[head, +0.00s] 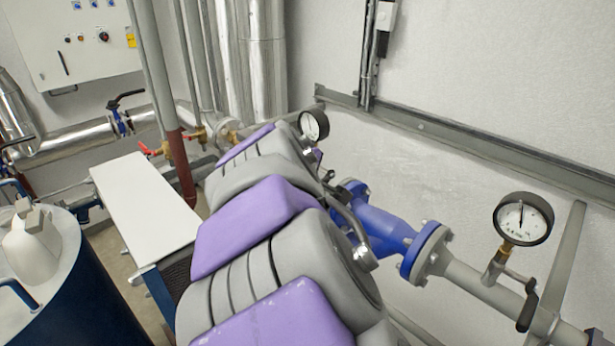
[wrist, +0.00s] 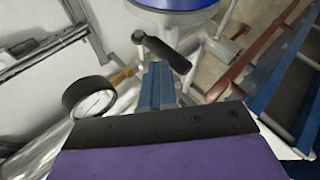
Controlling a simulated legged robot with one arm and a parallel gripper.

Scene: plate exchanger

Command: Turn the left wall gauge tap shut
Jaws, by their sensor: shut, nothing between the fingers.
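The left wall gauge (head: 313,125), with a round white dial and black rim, stands on the pipework beyond my arm in the head view. In the wrist view a gauge (wrist: 92,103) shows at the left, with a brass fitting (wrist: 122,76) beside it. My gripper (wrist: 155,122), purple with a black edge, is shut and empty across the bottom of the wrist view. In the head view my arm hides most of the tap below the gauge.
A second gauge (head: 523,218) with a black lever (head: 527,311) stands on the right pipe. A blue flanged pipe (head: 385,228) runs close beside my arm. A white-topped box (head: 145,205) and a blue tank (head: 85,290) stand at left.

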